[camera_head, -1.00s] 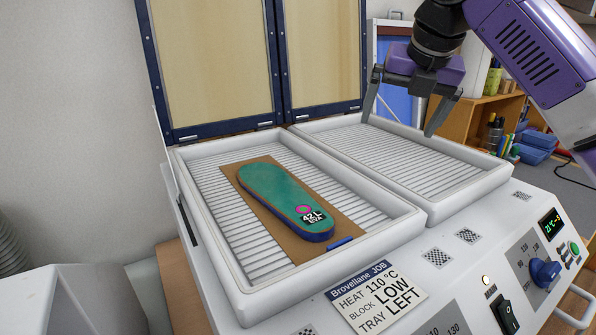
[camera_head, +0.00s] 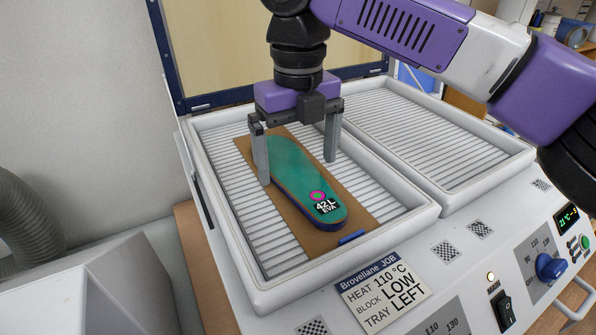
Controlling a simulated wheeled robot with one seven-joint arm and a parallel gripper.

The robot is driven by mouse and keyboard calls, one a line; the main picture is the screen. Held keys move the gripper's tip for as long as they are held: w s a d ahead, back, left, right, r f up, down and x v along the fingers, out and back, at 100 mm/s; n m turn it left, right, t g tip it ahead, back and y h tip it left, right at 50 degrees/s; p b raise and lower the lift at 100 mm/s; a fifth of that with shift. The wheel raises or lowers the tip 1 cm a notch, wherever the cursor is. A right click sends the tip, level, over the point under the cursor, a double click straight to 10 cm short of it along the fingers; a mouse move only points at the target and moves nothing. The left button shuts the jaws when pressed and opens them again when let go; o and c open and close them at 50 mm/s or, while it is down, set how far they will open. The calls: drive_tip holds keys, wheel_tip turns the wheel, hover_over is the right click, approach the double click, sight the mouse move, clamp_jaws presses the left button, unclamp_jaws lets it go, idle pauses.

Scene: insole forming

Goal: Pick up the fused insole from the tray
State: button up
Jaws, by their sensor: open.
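The fused insole (camera_head: 303,184) is green on top with a dark blue underside and a "42 L EVA" label near its front end. It lies on a brown board (camera_head: 350,212) in the left tray (camera_head: 256,244). My gripper (camera_head: 298,170) is open above the insole's rear half, pointing down. One finger is at the insole's left edge and the other is to its right. I cannot tell whether the fingers touch it.
The right tray (camera_head: 416,128) is empty, with a ribbed floor. The raised lid (camera_head: 215,50) stands behind the trays. A job card (camera_head: 383,291) reading "TRAY LEFT" and a control panel (camera_head: 535,262) are in front.

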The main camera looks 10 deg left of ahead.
drive_tip(key=shift+f, duration=0.8)
drive_tip(key=shift+c, duration=0.5)
drive_tip(key=c, duration=1.3)
drive_tip(key=shift+c, duration=0.2)
drive_tip(key=shift+r, duration=0.1)
